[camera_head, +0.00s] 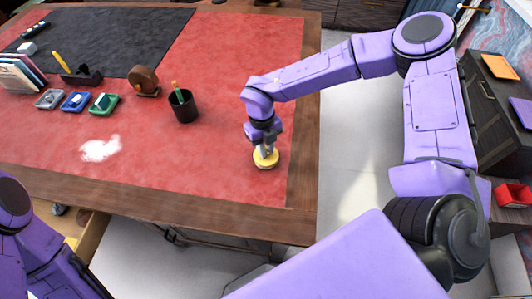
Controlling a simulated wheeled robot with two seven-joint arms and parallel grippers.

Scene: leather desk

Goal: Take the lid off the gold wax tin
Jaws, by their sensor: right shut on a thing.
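The gold wax tin (266,163) is a small round yellow-gold tin on the red leather desk top, near the desk's right front corner. My right gripper (265,150) points down over the tin from above and is shut on its top part, the lid. The fingers hide part of the tin's top, and I cannot tell whether the lid is apart from the body. My left arm shows at the lower left edge, and its gripper is out of the picture.
A dark pen cup (183,106) stands left of the tin, with a brown round object (143,80) behind it. Several small coloured trays and a black pen holder (81,76) are further left. A white patch (100,149) lies on the leather. The red leather (190,165) between is clear.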

